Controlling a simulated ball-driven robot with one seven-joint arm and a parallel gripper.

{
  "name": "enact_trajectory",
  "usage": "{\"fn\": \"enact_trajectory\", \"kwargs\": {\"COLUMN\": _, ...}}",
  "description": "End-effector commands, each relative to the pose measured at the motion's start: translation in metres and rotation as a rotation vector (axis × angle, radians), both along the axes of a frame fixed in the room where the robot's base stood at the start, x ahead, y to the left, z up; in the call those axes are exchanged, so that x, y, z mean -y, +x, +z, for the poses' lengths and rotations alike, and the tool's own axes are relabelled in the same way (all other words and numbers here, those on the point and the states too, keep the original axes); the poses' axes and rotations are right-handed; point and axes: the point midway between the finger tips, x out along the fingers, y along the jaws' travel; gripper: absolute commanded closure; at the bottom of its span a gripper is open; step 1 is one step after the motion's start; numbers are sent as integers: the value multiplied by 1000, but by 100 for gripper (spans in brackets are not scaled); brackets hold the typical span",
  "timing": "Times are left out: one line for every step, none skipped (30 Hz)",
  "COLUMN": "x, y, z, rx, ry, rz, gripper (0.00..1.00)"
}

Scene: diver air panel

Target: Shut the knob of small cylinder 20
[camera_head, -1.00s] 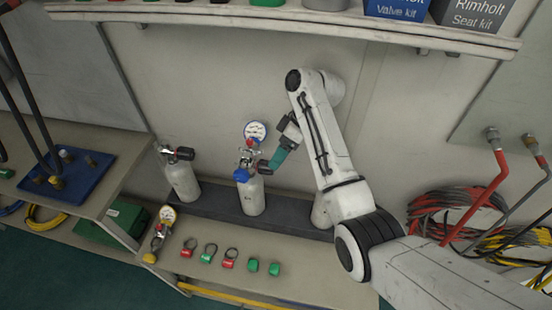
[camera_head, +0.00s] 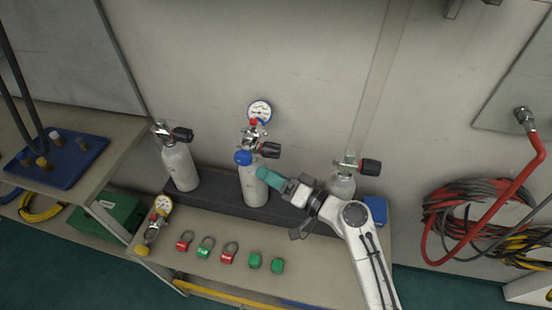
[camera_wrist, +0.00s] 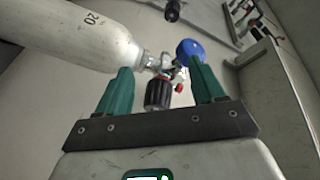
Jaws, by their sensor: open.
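Small cylinder 20 (camera_head: 254,185) is the white middle one on the dark rack, upright, with a pressure gauge (camera_head: 260,111) and a blue round part (camera_head: 243,157) at its valve. Its number shows in the wrist view (camera_wrist: 75,30). Its black knob (camera_head: 270,150) points right. In the wrist view the knob (camera_wrist: 158,93), with a red ring, appears between the two teal fingers. My gripper (camera_head: 265,174) is open and empty, just below the knob in the head view. I cannot tell whether a finger touches it.
Other white cylinders stand at the left (camera_head: 180,165) and right (camera_head: 341,186), each with a black knob. Several red and green tagged rings (camera_head: 227,252) and a loose gauge fitting (camera_head: 160,210) lie on the bench in front. Red hoses (camera_head: 435,215) hang at right.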

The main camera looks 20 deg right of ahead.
Motion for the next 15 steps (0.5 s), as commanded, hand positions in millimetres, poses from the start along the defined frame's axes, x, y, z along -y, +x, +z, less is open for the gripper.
{"fn": "enact_trajectory", "kwargs": {"x": 7, "y": -10, "z": -8, "rx": 6, "ry": 87, "rz": -59, "gripper": 32}}
{"fn": "enact_trajectory", "kwargs": {"x": 12, "y": -15, "z": -8, "rx": 10, "ry": 142, "rz": -96, "gripper": 32}}
{"fn": "enact_trajectory", "kwargs": {"x": 19, "y": -21, "z": -7, "rx": 15, "ry": 214, "rz": -143, "gripper": 32}}
{"fn": "enact_trajectory", "kwargs": {"x": 24, "y": -26, "z": -7, "rx": 18, "ry": 264, "rz": -175, "gripper": 32}}
{"fn": "enact_trajectory", "kwargs": {"x": 29, "y": -30, "z": -6, "rx": 20, "ry": 309, "rz": -204, "gripper": 32}}
{"fn": "enact_trajectory", "kwargs": {"x": 36, "y": -35, "z": -5, "rx": 22, "ry": 362, "rz": -240, "gripper": 32}}
{"fn": "enact_trajectory", "kwargs": {"x": 40, "y": -38, "z": -5, "rx": 24, "ry": 395, "rz": -262, "gripper": 32}}
{"fn": "enact_trajectory", "kwargs": {"x": 43, "y": -41, "z": -5, "rx": 24, "ry": 423, "rz": -281, "gripper": 32}}
{"fn": "enact_trajectory", "kwargs": {"x": 47, "y": -44, "z": -4, "rx": 25, "ry": 452, "rz": -299, "gripper": 32}}
{"fn": "enact_trajectory", "kwargs": {"x": 49, "y": -45, "z": -4, "rx": 25, "ry": 468, "rz": -311, "gripper": 32}}
{"fn": "enact_trajectory", "kwargs": {"x": 50, "y": -46, "z": -3, "rx": 25, "ry": 481, "rz": -318, "gripper": 32}}
{"fn": "enact_trajectory", "kwargs": {"x": 51, "y": -46, "z": -2, "rx": 25, "ry": 492, "rz": -326, "gripper": 32}}
{"fn": "enact_trajectory", "kwargs": {"x": 52, "y": -45, "z": -1, "rx": 25, "ry": 497, "rz": -328, "gripper": 32}}
{"fn": "enact_trajectory", "kwargs": {"x": 51, "y": -43, "z": 0, "rx": 25, "ry": 498, "rz": -328, "gripper": 32}}
{"fn": "enact_trajectory", "kwargs": {"x": 51, "y": -39, "z": 2, "rx": 26, "ry": 499, "rz": -328, "gripper": 32}}
